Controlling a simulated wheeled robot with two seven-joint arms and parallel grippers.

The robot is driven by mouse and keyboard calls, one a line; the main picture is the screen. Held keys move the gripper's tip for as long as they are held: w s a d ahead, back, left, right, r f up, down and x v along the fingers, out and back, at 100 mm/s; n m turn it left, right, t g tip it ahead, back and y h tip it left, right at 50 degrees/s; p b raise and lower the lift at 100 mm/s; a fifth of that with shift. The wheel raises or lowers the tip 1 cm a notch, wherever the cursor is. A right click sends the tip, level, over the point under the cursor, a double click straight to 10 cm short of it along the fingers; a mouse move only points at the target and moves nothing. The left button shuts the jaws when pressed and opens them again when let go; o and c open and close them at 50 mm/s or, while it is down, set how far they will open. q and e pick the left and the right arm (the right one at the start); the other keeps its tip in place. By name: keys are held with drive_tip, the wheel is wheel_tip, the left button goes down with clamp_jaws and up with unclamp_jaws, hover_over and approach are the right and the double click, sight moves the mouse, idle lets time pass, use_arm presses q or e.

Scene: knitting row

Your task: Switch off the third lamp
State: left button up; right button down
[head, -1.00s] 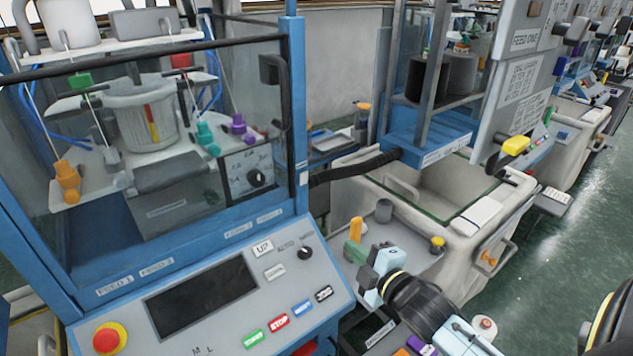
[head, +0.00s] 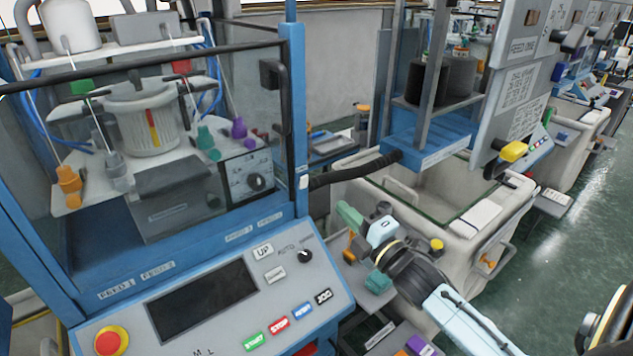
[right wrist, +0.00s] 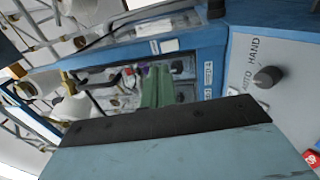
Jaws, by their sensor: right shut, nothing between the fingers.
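I cannot pick out the third lamp or its switch for certain. The near machine's panel (head: 205,330) carries a dark screen (head: 203,299), a row of coloured push buttons (head: 289,321) and a dark AUTO/HAND knob (head: 305,256). The knob also shows at the right of the right wrist view (right wrist: 268,76). My right gripper (head: 346,213) is to the right of the panel, above a grey tray. Its green fingers (right wrist: 157,86) are shut and empty, pointing toward the blue machine frame, apart from the knob. My left gripper is not in view.
A red stop button (head: 110,341) is at the panel's lower left. A glass guard with a black handle (head: 284,90) covers the machine.

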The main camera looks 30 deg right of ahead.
sight(304, 182)
use_arm(q)
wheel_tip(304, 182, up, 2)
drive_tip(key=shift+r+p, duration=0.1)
drive_tip(key=shift+p, duration=0.85)
use_arm(e)
drive_tip(key=w, duration=0.3)
drive_tip(key=w+r, duration=0.1)
drive_tip(key=w, duration=0.3)
drive_tip(key=w+a, duration=0.1)
drive_tip(key=w, duration=0.2)
drive_tip(key=shift+w+r, duration=0.2)
drive_tip(key=shift+r, duration=0.15)
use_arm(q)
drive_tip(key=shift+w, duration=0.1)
